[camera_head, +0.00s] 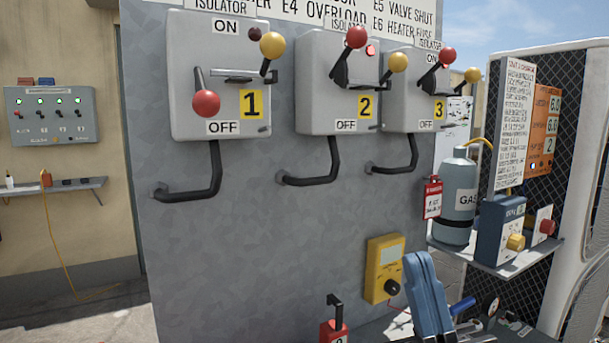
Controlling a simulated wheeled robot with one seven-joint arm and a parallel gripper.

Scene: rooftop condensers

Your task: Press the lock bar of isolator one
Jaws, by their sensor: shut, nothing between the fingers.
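Isolator one (190,50) is a grey box at the upper left of the grey panel, marked with a yellow "1". Its red-knobbed lever (206,103) hangs down by the OFF label. A thin horizontal metal bar (235,75) crosses its face at mid-height. A yellow-knobbed lever (272,45) stands upright at that bar's right end. I cannot tell for sure which of these two parts is the lock bar. A small lamp (254,34) near ON looks dark.
Isolator two (315,80) and isolator three (400,110) have red knobs up. Black bent pipes (215,170) stick out below the boxes. A yellow meter (384,268), blue case-like object (428,295) and red padlock-like object (334,332) stand low. A gas bottle (458,200) is right.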

